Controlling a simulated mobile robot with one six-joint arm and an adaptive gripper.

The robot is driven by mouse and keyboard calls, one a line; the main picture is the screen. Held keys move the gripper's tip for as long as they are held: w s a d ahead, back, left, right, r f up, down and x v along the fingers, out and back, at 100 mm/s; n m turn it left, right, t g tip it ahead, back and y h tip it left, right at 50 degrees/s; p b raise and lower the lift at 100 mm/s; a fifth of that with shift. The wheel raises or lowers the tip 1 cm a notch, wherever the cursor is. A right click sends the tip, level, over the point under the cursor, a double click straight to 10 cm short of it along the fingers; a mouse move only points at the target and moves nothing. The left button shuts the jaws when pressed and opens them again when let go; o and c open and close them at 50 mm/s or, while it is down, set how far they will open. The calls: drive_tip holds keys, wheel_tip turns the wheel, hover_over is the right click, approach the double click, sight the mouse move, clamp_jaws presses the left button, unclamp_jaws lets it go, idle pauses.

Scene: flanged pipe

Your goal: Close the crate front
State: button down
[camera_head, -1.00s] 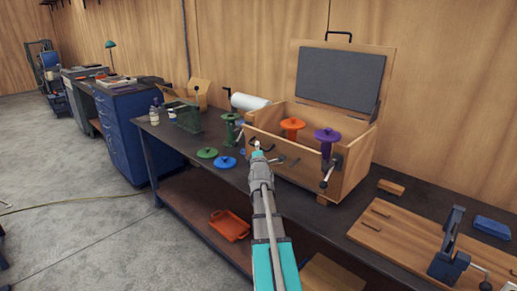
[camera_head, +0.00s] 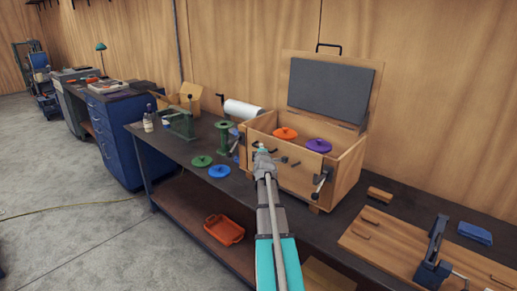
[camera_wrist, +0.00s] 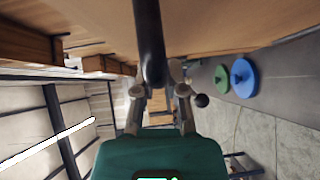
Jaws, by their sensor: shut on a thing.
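The wooden crate (camera_head: 345,175) stands on the bench with its grey-lined lid raised at the back. Its front panel (camera_head: 290,178) stands upright or nearly so; I cannot tell if it is flush with the sides. My gripper (camera_head: 262,158) is at the left part of the front panel. In the wrist view my gripper (camera_wrist: 159,82) is shut on a dark bar (camera_wrist: 149,40), which looks like the front's handle. The panel hides the lower parts of the orange spool (camera_head: 285,133) and purple spool (camera_head: 319,145) inside. A latch-like fitting (camera_head: 320,184) is at the front's right end.
A green disc (camera_head: 202,161) and blue disc (camera_head: 219,171) lie left of my arm. A green spool (camera_head: 224,138) stands left of the crate. A wooden block (camera_head: 380,194), a board with handles (camera_head: 380,235) and a dark clamp (camera_head: 433,255) are at the right.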

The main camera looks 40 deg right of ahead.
drive_tip(key=shift+s+d, duration=0.15)
drive_tip(key=shift+d, duration=0.05)
drive_tip(key=c, duration=0.7)
unclamp_jaws()
drive_tip(key=shift+d, duration=0.15)
drive_tip(key=shift+a, duration=0.2)
